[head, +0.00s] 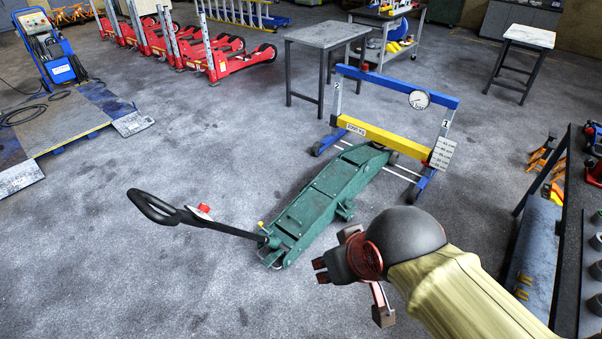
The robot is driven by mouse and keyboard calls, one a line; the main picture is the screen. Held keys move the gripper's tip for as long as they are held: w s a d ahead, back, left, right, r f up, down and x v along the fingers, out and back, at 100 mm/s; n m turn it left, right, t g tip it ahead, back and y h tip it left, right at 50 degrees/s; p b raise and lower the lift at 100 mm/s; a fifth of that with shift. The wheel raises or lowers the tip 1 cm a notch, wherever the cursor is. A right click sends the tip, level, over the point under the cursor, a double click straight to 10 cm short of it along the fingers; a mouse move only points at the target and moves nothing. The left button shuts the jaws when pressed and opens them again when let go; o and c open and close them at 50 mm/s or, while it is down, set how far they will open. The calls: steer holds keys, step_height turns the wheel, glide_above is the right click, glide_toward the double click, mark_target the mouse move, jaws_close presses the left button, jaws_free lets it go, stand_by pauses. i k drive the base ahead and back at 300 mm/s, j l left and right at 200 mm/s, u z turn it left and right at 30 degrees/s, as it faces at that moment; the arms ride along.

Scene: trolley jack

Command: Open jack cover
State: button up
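A green trolley jack (300,222) stands on the floor in the middle of the head view. Its long body points away to the upper right. A black handle (228,228) with a looped grip reaches out to the left from its near end. Flat green cover plates (335,180) lie along the top of the body and look closed. My gripper (350,276) is at the lower middle, right of the jack's near end in the picture. Its fingers are spread and nothing shows between them. No contact with the jack is visible, and the gap in depth is unclear.
A blue and yellow press frame (385,137) with a gauge stands around the jack's far end. A grey table (328,35) is behind it. A dark bench (567,240) stands at the right. Red jacks (235,57) line the back left. The floor left of the jack is clear.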

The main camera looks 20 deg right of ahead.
mark_target(303, 213)
steer(key=i+l+z, duration=0.15)
steer(key=i+z, duration=0.15)
steer(key=i, duration=0.15)
steer(key=i+z, duration=0.25)
steer(key=i, duration=0.15)
steer(key=i+l+u, duration=0.3)
steer(key=i+u, duration=0.2)
steer(key=i+l+u, duration=0.35)
steer(key=u, duration=0.15)
steer(key=i+l+u, duration=0.25)
steer(key=l+u, duration=0.2)
steer(key=l, duration=0.2)
